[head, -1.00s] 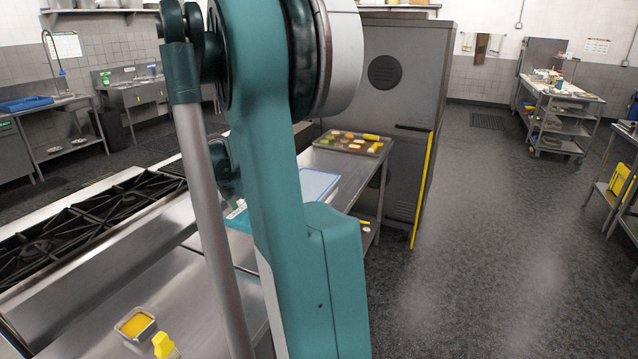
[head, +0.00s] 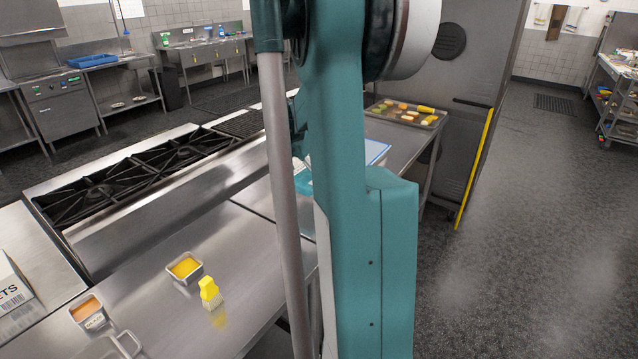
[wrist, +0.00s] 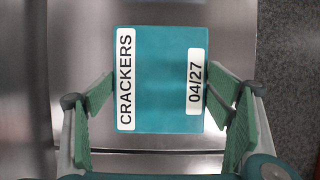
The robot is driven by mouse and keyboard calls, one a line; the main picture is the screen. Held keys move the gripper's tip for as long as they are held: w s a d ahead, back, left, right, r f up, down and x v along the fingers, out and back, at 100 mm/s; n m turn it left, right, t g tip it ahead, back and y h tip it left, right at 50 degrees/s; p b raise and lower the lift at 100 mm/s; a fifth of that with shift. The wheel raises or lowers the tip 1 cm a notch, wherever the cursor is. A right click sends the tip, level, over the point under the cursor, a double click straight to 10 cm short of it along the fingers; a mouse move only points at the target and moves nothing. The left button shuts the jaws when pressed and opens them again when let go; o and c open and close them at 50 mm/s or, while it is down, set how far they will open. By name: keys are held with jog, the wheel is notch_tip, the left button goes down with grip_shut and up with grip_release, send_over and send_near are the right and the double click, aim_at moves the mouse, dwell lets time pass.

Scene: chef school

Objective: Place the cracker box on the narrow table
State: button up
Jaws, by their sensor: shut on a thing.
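The cracker box (wrist: 160,60) is teal with white labels reading CRACKERS and 04/27. In the wrist view it sits between the two green fingers of my gripper (wrist: 160,88), which is shut on it. Steel surfaces lie below it, with a seam near the bottom of the picture. I cannot tell how high the box is above them. In the head view my arm hides most of the gripper and box. A steel table (head: 403,137) stands beyond my arm, against a tall steel cabinet. I cannot tell for sure whether it is the narrow table.
A food tray (head: 405,114) and a blue-edged white board (head: 376,151) lie on that far table. A stove (head: 130,172) is at the left. Open floor lies right.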

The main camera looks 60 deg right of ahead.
aim_at(301, 179)
jog(key=shift+f+b, duration=0.35)
jog(key=shift+f, duration=1.55)
jog(key=shift+f+b, duration=0.45)
jog(key=shift+f, duration=1.45)
jog(key=shift+f, duration=0.1)
jog(key=o, duration=1.1)
jog(key=shift+o, duration=0.2)
jog(key=p+v, duration=0.2)
jog(key=v, duration=1)
